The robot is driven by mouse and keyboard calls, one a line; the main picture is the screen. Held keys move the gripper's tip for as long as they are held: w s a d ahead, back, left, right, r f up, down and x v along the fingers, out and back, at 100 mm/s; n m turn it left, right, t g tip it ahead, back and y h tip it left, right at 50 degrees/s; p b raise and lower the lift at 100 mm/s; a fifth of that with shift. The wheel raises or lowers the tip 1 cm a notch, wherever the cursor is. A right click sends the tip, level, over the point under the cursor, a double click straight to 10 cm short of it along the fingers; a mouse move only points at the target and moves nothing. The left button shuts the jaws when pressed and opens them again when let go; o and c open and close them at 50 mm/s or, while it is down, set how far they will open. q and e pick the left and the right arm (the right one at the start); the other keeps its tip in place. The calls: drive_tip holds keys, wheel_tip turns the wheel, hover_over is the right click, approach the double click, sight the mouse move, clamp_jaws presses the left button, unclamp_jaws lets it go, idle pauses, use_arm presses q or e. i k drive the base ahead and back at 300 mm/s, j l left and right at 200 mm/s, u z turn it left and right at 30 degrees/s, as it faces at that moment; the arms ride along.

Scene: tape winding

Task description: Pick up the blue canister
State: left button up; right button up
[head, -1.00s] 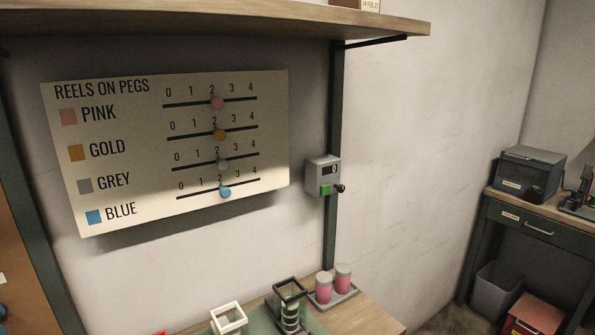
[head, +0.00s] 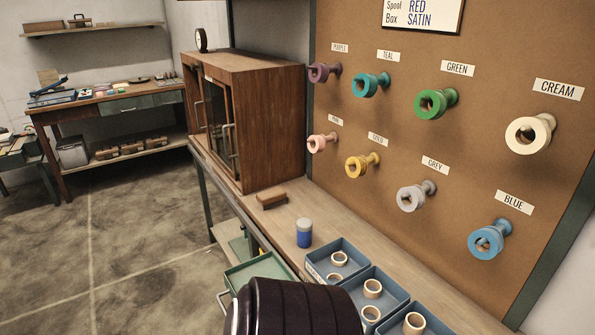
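A blue canister (head: 304,234) with a grey lid stands upright on the wooden bench (head: 345,234), near its front edge. It is left of the blue-grey trays and in front of the brown pegboard. Nothing touches it or hides it. Neither of my grippers is in view. A dark ribbed part, apparently of my own arm, fills the bottom middle of the head view and hides part of the bench front.
Blue-grey trays (head: 340,249) holding pale rings stand right of the canister. A brown block (head: 271,199) and wooden cabinet (head: 262,120) are behind it to the left. Colored reels (head: 487,241) hang on the pegboard (head: 400,140). A green tray (head: 258,268) is below the bench edge.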

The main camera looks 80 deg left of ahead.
sight(304, 226)
drive_tip(key=u, duration=2.6)
